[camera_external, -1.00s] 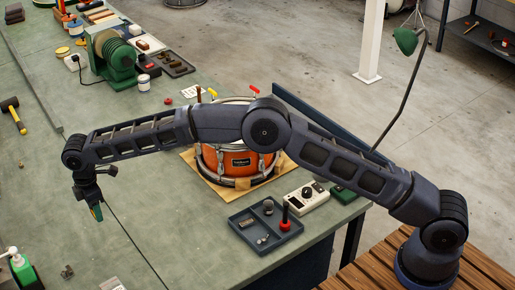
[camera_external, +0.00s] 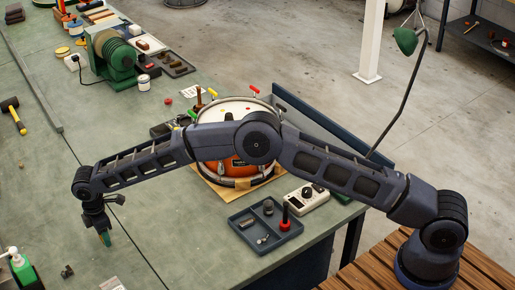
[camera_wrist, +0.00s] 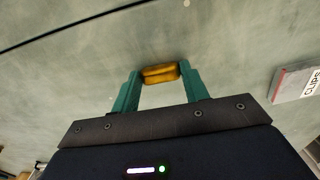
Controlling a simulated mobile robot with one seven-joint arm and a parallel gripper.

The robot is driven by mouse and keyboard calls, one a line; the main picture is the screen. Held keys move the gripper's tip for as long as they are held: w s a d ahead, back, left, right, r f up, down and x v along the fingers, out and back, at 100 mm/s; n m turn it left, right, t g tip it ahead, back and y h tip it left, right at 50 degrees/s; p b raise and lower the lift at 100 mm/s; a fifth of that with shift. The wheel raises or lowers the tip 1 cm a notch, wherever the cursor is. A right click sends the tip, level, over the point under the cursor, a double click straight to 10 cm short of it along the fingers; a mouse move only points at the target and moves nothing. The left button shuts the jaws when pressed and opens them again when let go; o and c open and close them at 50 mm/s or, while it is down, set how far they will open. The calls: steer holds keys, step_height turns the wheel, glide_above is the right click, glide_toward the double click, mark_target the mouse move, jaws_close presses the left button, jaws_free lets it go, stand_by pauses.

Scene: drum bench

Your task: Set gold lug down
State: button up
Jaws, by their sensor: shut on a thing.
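My gripper (camera_external: 106,239) points down over the green bench top (camera_external: 190,255) at the front left in the external view. In the wrist view my gripper (camera_wrist: 158,75) has its two green fingers shut on the gold lug (camera_wrist: 160,73). The lug lies crosswise between the fingertips. The bench surface shows beyond it. I cannot tell whether the lug touches the bench. In the external view the lug is too small to make out at the fingertips.
An orange drum (camera_external: 221,170) stands on a board behind my arm. A dark tray (camera_external: 240,219) with small parts sits near the front edge. A box marked CLIPS (camera_wrist: 296,82) is at the right in the wrist view. A green bottle (camera_external: 22,268) stands at front left. Bench around my gripper is mostly clear.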

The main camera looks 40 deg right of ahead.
steer(key=shift+f, duration=0.15)
steer(key=o, duration=1)
step_height(320, 180, up, 12)
steer(key=shift+r, duration=0.15)
